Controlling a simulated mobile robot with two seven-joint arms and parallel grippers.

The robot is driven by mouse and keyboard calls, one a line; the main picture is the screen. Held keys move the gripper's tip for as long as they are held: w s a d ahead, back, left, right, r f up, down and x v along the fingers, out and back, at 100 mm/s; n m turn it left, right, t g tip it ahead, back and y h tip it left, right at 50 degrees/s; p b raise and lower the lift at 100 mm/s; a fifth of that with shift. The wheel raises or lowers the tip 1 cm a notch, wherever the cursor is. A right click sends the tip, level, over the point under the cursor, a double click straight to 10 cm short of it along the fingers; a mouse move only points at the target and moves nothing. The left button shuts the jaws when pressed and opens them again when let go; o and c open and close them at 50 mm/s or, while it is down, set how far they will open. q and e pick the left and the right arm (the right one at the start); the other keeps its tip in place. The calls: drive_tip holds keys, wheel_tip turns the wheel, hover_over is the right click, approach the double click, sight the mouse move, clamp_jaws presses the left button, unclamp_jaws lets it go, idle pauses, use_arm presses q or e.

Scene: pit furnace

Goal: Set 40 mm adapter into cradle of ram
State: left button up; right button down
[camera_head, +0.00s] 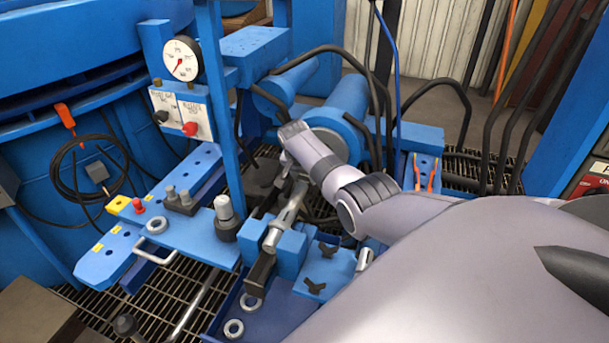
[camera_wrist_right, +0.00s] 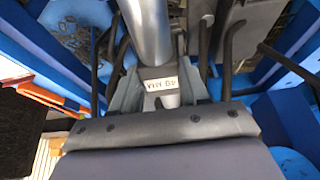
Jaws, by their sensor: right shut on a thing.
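My right arm comes in from the right in the head view. Its gripper (camera_head: 284,184) points down among the blue press parts, and the arm partly hides it. In the right wrist view the gripper (camera_wrist_right: 158,88) is shut on a metal piece with a white "40 MM" label, the 40 mm adapter (camera_wrist_right: 160,84). A grey finger stands on each side of it. A bright steel cylinder (camera_wrist_right: 146,30) lies just beyond the adapter; I cannot tell if they touch. The ram's blue cylinder (camera_head: 346,98) is behind my wrist. I cannot make out its cradle clearly. My left gripper is not in view.
Blue blocks (camera_head: 290,254) and a dark bar (camera_head: 260,270) stand in front of the gripper. A pressure gauge (camera_head: 181,58) and a blue upright are to the left. Black hoses (camera_head: 372,75) arch close behind my wrist. A blue shelf (camera_head: 200,237) holds small fittings.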

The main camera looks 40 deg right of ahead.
sight(304, 186)
drive_tip(key=c, duration=0.8)
unclamp_jaws()
drive_tip(key=shift+s+d+f, duration=0.1)
drive_tip(key=shift+s+f, duration=0.3)
drive_tip(key=shift+f, duration=0.1)
drive_tip(key=o, duration=0.3)
drive_tip(key=shift+f, duration=0.1)
drive_tip(key=shift+a+r+p, duration=0.2)
drive_tip(key=shift+r+p, duration=0.15)
drive_tip(key=shift+r, duration=0.1)
drive_tip(key=p+v, duration=0.2)
drive_tip(key=v, duration=0.2)
drive_tip(key=shift+a+r+p, duration=0.1)
drive_tip(key=shift+r+p, duration=0.25)
drive_tip(key=shift+r, duration=0.05)
drive_tip(key=shift+s+a+r, duration=0.2)
drive_tip(key=shift+a+r, duration=0.05)
drive_tip(key=shift+r, duration=0.4)
